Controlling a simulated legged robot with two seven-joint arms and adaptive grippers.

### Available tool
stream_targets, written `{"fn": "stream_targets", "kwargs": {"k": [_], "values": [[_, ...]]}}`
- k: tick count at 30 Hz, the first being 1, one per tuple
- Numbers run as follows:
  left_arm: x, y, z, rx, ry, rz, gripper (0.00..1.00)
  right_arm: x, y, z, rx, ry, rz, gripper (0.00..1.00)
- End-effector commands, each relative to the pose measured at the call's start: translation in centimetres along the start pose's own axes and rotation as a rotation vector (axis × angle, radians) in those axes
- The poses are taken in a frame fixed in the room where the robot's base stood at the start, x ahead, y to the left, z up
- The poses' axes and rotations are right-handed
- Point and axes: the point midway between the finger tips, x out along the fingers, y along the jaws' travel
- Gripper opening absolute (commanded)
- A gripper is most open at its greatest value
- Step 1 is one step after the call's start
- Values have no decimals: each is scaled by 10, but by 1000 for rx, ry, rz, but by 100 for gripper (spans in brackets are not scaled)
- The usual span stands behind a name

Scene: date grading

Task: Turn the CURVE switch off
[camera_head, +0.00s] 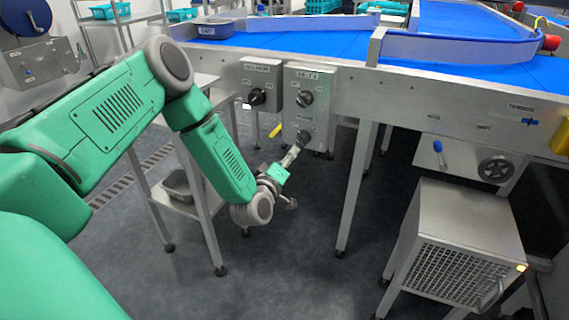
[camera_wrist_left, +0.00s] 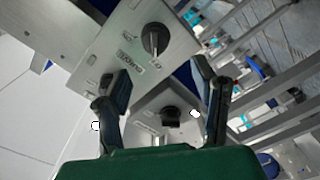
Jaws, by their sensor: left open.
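Two grey switch boxes hang under the blue conveyor in the head view. The left box (camera_head: 262,72) has one black knob (camera_head: 256,97). The right box (camera_head: 318,90) has an upper knob (camera_head: 305,98) and a lower knob (camera_head: 303,137); their small labels are hard to read, so I cannot tell surely which is CURVE. My left gripper (camera_head: 296,150) is at the lower knob, partly covering it; contact is unclear. In the left wrist view its fingers (camera_wrist_left: 164,88) are open and apart, with one dark knob (camera_wrist_left: 155,38) beyond them and another (camera_wrist_left: 172,115) between them. My right gripper is not in view.
A steel table leg (camera_head: 358,185) stands right of the gripper. A side table (camera_head: 180,200) stands left, with a grey bin (camera_head: 178,184) on its lower shelf. A vented steel cabinet (camera_head: 460,240) stands at right, below a handwheel (camera_head: 496,169). The floor between is clear.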

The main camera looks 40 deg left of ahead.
Motion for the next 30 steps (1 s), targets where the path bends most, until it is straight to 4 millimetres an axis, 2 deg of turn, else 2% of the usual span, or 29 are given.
{"fn": "stream_targets", "kwargs": {"k": [3,7,24,27,29,30], "values": [[-16,-1,0,0,-2,-1,53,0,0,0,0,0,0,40],[-23,-1,0,0,-1,-1,53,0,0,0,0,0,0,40],[-25,0,1,2,-4,-2,53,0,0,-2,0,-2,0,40],[-33,3,15,30,-61,-23,53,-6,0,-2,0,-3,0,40],[-46,6,34,71,-143,-55,53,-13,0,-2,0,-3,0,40],[-59,7,50,112,-218,-83,53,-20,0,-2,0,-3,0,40]]}}
